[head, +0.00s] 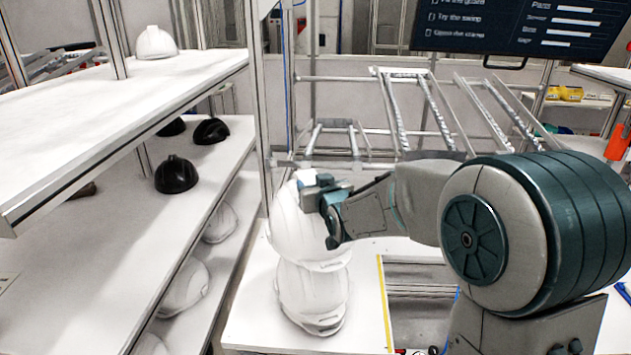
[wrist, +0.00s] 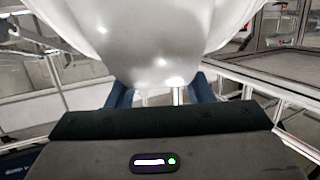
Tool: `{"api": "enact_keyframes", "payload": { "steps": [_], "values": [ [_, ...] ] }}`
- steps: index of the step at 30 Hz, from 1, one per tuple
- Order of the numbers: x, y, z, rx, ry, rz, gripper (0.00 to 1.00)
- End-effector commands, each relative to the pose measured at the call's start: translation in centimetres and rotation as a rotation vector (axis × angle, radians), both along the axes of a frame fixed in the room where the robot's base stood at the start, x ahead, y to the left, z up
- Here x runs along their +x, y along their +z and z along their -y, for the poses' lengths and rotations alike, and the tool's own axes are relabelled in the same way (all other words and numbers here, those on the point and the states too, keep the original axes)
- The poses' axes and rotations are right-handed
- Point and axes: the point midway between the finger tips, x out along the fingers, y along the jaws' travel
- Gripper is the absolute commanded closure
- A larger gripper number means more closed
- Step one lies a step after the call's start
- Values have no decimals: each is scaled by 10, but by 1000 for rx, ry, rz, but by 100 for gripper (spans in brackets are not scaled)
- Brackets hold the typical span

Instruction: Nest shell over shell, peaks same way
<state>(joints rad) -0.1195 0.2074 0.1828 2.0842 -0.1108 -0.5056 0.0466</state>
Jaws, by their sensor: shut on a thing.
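A white helmet shell (head: 290,238) is in my gripper (head: 326,215), held dome up and slightly tilted on the left of the work table. In the wrist view the shell (wrist: 150,45) fills the top middle, between the fingers of my gripper (wrist: 162,93). Directly below it, another white shell (head: 310,292) stands on the table, its rim and peak low at the front right. The held shell's rim overlaps the lower dome in the picture; I cannot tell whether they touch. The held shell's peak direction is unclear, partly hidden by my gripper.
The white table (head: 255,310) has a yellow strip (head: 386,305) right of the shells. A shelf rack on the left holds a white helmet (head: 155,43) on top, black helmets (head: 176,175) in the middle and white ones (head: 184,288) below. A metal post (head: 258,110) stands close behind.

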Motion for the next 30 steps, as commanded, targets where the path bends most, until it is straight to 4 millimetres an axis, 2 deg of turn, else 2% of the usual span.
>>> {"api": "enact_keyframes", "payload": {
  "steps": [15,30],
  "values": [
    [-1,-2,3,2,-2,8,100],
    [-1,-49,3,3,-3,6,100]
  ]
}}
